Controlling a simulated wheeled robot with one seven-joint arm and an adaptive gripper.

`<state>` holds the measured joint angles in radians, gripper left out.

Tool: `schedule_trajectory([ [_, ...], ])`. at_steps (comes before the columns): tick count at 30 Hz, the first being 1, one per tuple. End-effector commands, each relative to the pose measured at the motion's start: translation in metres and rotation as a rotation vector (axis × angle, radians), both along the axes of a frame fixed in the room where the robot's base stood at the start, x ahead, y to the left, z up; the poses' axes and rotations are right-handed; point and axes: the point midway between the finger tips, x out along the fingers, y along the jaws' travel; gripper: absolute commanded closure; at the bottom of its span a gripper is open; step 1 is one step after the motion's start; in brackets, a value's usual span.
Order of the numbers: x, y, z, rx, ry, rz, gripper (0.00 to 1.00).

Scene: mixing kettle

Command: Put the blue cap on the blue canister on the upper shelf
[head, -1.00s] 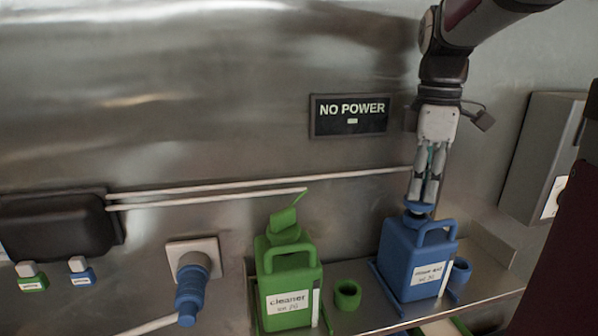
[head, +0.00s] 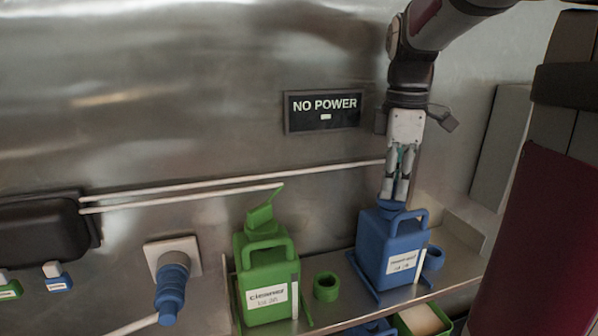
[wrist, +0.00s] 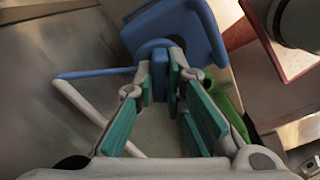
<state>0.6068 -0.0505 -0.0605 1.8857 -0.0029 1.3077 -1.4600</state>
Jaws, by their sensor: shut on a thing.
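The blue canister (head: 392,246) stands on the shelf at the right of the head view, with a handle and a white label. My gripper (head: 395,198) points down over its top and is shut on the blue cap (head: 390,207). The cap is at the canister's neck; I cannot tell if it is fully seated. In the wrist view, the fingers (wrist: 161,88) pinch an upright blue tab of the cap (wrist: 153,48), beside the blue canister (wrist: 198,25).
A green "cleaner" canister (head: 268,290) with a tilted green top piece stands left on the shelf (head: 352,303). A green ring (head: 326,287) and a blue ring (head: 433,259) flank the blue canister. A blue wall fitting (head: 171,290) is at left.

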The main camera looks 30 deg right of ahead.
Motion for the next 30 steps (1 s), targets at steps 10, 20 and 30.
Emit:
schedule_trajectory([
  [10, -0.0001, 0.0001, -0.0030, 0.000, 0.000, 0.000, 1.00],
  [20, -0.0004, 0.0001, -0.0044, 0.001, 0.001, 0.000, 1.00],
  [30, 0.0001, 0.0000, -0.0065, 0.001, 0.001, 0.000, 0.84],
])
